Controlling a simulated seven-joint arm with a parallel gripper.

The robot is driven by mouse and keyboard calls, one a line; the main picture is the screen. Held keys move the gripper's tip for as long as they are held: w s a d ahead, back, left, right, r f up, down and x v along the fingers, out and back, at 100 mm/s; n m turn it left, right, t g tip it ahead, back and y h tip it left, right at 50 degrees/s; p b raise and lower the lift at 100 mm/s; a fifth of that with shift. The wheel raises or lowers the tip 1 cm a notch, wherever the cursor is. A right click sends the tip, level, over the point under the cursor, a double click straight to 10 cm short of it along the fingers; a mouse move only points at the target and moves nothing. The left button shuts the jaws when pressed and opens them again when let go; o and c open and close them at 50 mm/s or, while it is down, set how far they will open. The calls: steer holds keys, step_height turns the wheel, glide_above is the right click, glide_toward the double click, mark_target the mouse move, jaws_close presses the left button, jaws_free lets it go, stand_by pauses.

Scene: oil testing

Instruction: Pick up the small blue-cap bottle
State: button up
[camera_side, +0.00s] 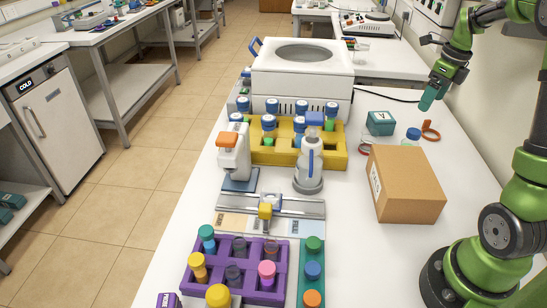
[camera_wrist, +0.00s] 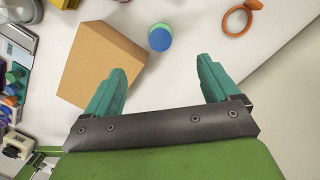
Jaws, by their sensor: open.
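The small bottle with a blue cap (camera_side: 411,135) stands on the white bench behind the cardboard box. In the wrist view, the bottle's blue cap (camera_wrist: 160,39) is seen from above, with a green body below it. My gripper (camera_side: 430,98) hangs above the bench, up and to the right of the bottle. In the wrist view, my gripper (camera_wrist: 162,74) is open with teal fingers spread wide and nothing between them. The bottle shows ahead of the fingertips, roughly midway between them, and apart from them.
The cardboard box (camera_side: 405,185) stands close in front of the bottle. An orange ring (camera_side: 430,131) lies just right of it, and a teal box (camera_side: 380,123) sits to its left. A yellow rack (camera_side: 335,155) with several blue-capped bottles and a purple rack (camera_side: 197,288) stand farther left.

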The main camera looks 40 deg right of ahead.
mark_target(410, 142)
steer(key=f, duration=0.3)
steer(key=w+f, duration=0.1)
steer(key=f, duration=0.7)
steer(key=shift+w+f, duration=0.1)
steer(key=shift+w, duration=0.2)
steer(key=shift+w+f, duration=0.15)
steer(key=shift+f, duration=1.2)
steer(key=shift+w+f, duration=0.1)
steer(key=shift+f, duration=1.25)
steer(key=shift+c, duration=0.2)
steer(key=c, duration=1.2)
